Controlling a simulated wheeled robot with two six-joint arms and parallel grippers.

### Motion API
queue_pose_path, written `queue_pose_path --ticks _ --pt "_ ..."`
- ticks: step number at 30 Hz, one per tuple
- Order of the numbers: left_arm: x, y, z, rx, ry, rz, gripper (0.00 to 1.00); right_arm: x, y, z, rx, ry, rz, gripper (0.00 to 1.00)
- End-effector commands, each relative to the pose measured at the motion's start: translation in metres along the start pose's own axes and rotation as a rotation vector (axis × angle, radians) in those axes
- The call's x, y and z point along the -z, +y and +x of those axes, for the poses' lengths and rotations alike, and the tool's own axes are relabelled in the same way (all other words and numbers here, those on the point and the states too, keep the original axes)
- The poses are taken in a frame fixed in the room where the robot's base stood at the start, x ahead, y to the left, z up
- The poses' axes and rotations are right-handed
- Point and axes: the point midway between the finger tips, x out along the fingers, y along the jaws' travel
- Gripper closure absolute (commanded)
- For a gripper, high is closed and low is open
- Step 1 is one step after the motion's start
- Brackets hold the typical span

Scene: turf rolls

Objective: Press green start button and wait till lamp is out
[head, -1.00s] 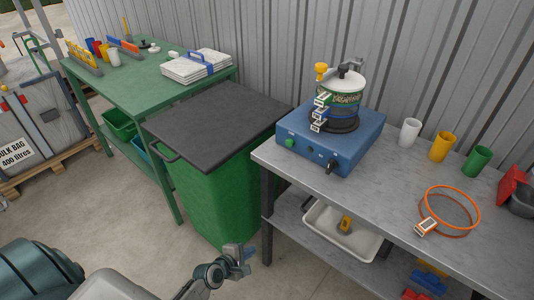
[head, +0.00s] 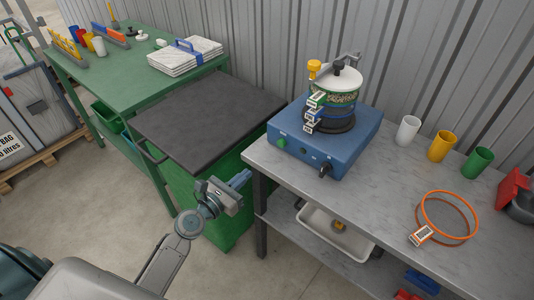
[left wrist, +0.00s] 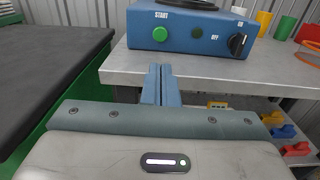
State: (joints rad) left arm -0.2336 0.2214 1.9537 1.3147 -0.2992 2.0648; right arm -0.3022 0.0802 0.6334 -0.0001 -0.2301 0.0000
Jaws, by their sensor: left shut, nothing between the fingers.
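The blue machine box (head: 345,149) stands on the grey bench and carries a stack of sieves (head: 340,98) with a white lid. Its front has a green button (head: 281,143), marked START in the left wrist view (left wrist: 160,34). Right of it is a small dark round spot (left wrist: 211,37), perhaps the lamp; it does not look lit. A black knob (left wrist: 237,44) with ON and OFF marks is further right. My left gripper (head: 243,178) is shut and empty, in front of the bench edge, below and apart from the button. In the left wrist view its fingers (left wrist: 161,72) point toward the box. My right gripper is not seen.
A green bin (head: 185,185) with a dark lid (head: 210,115) stands left of the bench (head: 385,185). A lower shelf holds a white tray (head: 335,238).

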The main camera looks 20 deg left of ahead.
Motion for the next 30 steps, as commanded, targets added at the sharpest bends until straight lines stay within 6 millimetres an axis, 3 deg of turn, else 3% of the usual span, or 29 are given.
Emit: queue_pose_path --ticks 5,18,24,30 --pt "-0.002 0.0 0.02 -0.001 -0.002 -0.002 1.0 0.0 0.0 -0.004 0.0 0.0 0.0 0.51" --pt "-0.002 0.0 0.11 0.0 -0.001 -0.001 1.0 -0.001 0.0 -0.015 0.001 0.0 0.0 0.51" --pt "-0.001 0.0 0.133 0.0 0.0 0.001 1.0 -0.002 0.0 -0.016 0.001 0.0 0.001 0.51" --pt "0.001 0.0 0.139 0.0 0.001 0.001 1.0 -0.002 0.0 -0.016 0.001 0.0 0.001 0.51"
